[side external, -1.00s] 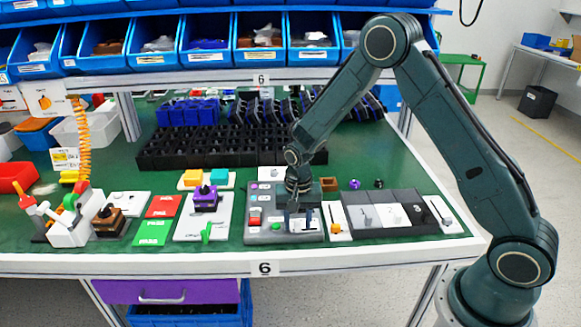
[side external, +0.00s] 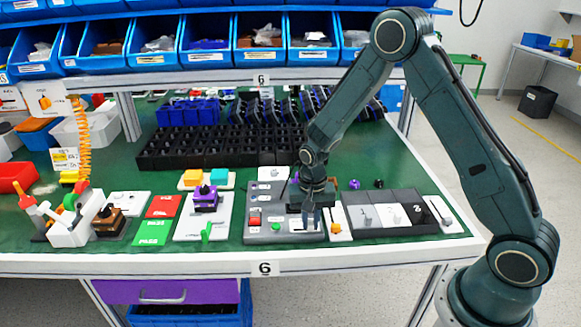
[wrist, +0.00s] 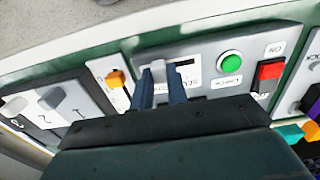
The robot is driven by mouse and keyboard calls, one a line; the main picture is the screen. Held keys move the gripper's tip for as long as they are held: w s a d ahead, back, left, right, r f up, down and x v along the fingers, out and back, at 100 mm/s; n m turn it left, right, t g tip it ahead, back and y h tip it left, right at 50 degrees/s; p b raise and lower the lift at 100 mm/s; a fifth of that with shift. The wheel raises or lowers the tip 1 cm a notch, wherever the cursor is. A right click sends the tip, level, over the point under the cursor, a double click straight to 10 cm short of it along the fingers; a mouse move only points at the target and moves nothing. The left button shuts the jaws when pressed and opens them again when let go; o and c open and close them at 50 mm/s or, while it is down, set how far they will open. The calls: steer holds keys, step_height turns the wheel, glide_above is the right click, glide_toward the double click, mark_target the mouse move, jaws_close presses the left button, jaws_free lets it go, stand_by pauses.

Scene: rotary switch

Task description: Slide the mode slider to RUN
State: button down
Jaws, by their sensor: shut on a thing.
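The mode slider's light grey knob (wrist: 158,70) shows in the wrist view between my fingertips, at the left end of its dark slot (wrist: 184,63). The slot lies on a pale plate of the grey control panel (side external: 257,238), near that panel's right side in the side view. My gripper (side external: 312,222) points down over this plate. In the wrist view my gripper (wrist: 161,84) is shut on the knob, with one blue-grey finger on each side. The lettering by the slot is too blurred to read. In the side view my gripper hides the knob.
On the same panel are a green button (wrist: 230,63) and a red rocker switch (wrist: 270,72). An orange-knobbed plate (side external: 336,228) stands close to the right of my gripper. Beyond it is a dark panel with several grey switches (side external: 388,214). Black bins (side external: 220,148) stand behind.

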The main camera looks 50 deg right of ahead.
steer(key=shift+s+d, duration=0.4)
steer(key=shift+d, duration=0.05)
steer(key=c, duration=1.4)
jaws_free()
steer(key=shift+o, duration=0.2)
steer(key=shift+r, duration=0.85)
step_height(320, 180, up, 12)
steer(key=shift+r, duration=0.15)
